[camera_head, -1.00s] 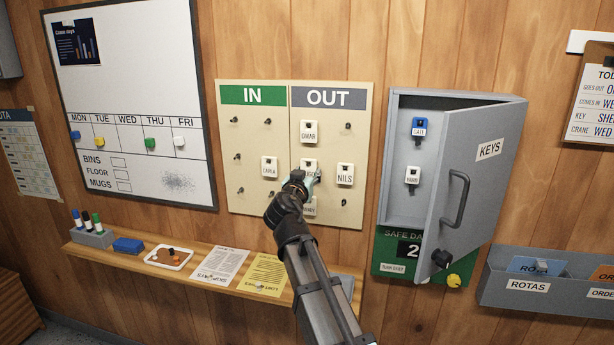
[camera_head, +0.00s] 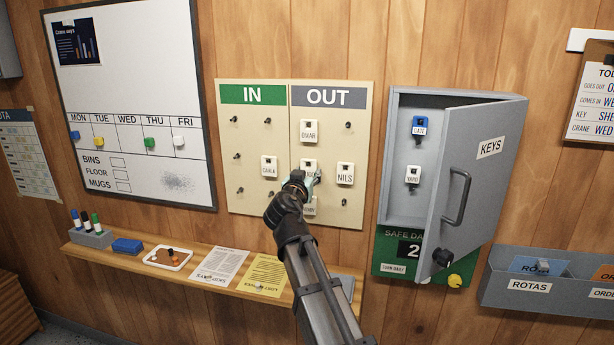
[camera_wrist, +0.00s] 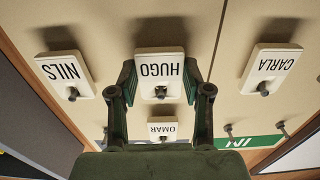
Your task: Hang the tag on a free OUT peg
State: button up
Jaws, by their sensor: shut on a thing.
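My gripper (camera_wrist: 162,90) is shut on the sides of the white HUGO tag (camera_wrist: 160,68). In the head view the HUGO tag (camera_head: 309,165) is at the middle row of the left OUT column, partly hidden by my gripper (camera_head: 302,180). A dark peg end shows at the tag's hole in the wrist view, and the tag lies close to the board (camera_head: 277,205). OMAR (camera_head: 308,131) hangs above it, NILS (camera_head: 345,173) to the right, and a partly hidden tag (camera_head: 310,207) below. Bare OUT pegs are at upper right (camera_head: 348,125) and lower right (camera_head: 344,202).
CARLA (camera_head: 269,167) hangs on the IN side, among several bare pegs. The key cabinet's open door (camera_head: 478,180) juts out on the right. A wooden shelf (camera_head: 225,275) with pens, a tray and papers runs below the board.

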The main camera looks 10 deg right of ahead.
jog(key=o, duration=1)
jog(key=shift+o, duration=0.2)
